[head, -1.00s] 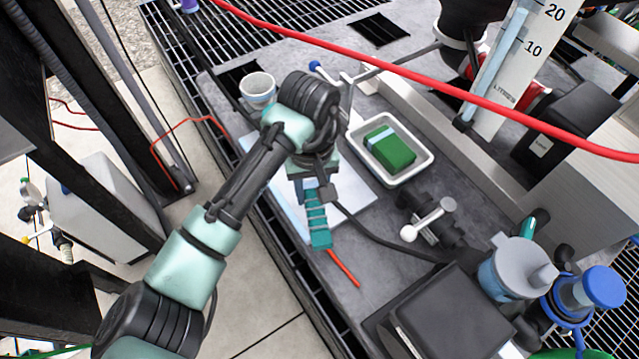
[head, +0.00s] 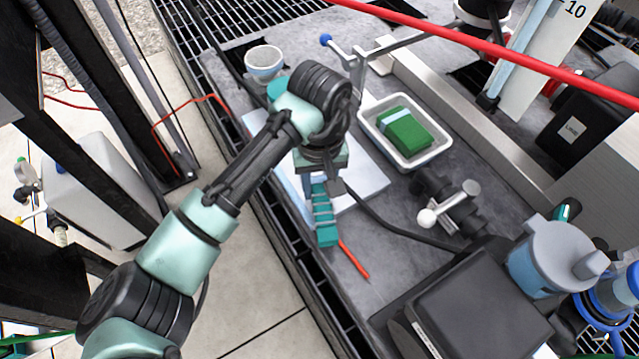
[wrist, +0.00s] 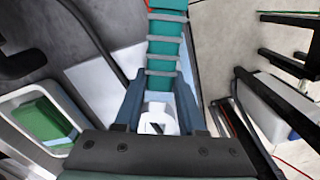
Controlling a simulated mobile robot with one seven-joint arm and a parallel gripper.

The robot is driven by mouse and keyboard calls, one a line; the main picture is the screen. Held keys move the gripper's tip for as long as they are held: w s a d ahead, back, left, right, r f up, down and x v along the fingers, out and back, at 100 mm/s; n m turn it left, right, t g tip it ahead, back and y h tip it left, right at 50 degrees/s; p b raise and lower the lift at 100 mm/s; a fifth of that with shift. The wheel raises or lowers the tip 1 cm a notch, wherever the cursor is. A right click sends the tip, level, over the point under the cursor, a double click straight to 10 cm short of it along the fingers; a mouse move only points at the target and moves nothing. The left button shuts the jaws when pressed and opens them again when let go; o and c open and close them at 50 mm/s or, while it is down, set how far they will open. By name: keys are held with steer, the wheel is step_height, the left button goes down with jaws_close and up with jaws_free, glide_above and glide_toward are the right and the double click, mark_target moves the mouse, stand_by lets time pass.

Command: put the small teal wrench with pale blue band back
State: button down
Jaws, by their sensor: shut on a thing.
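My gripper (wrist: 160,108) is shut on a long teal tool with several pale bands (head: 324,222), which I take for the wrench. It hangs over the near edge of the grey bench. In the wrist view the teal banded part (wrist: 162,48) runs away from the fingers, and a pale, notched end shows between them. Whether the tool touches the bench cannot be told. The spot it belongs in cannot be made out.
A red stick (head: 354,259) lies beside the tool. A white sheet (head: 362,185) lies beneath my arm. A white tray (head: 447,140) holds a green block (head: 405,130). A white-knobbed valve (head: 450,208), dark box (head: 480,315) and grey-blue jug (head: 548,265) stand right. A red hose crosses above.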

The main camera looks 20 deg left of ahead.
mark_target(320, 188)
steer(key=shift+f, duration=0.65)
steer(key=shift+c, duration=2.1)
jaws_free()
step_height(320, 188, up, 13)
steer(key=p, duration=0.4)
